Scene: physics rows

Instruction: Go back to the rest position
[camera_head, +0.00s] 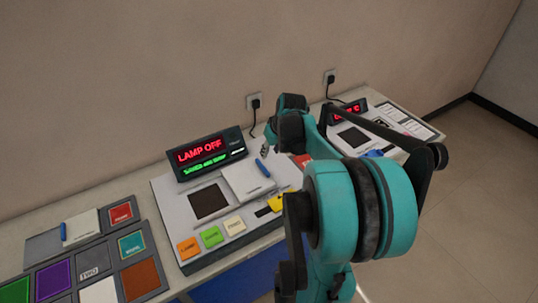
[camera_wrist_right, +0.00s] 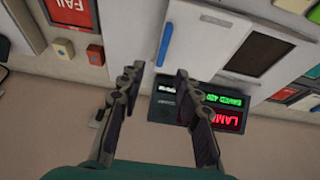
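My right arm (camera_head: 360,210) comes into the head view from the lower right and reaches over the bench, hiding part of it. In the right wrist view my right gripper (camera_wrist_right: 158,72) is open, its two dark fingers apart with nothing held between them. Behind the fingers is a white lid with a blue handle (camera_wrist_right: 165,44), seen upside down; I cannot tell the distance, but no contact shows. The fingertips are hard to make out in the head view. My left gripper does not show in either view.
A console with a red "LAMP OFF" display (camera_head: 200,152) stands mid-bench, with coloured buttons (camera_head: 212,237) in front. A panel of coloured tiles (camera_head: 92,262) lies at left. A second console (camera_head: 352,137) stands at right, partly behind my arm. The wall with sockets (camera_head: 254,101) is close behind.

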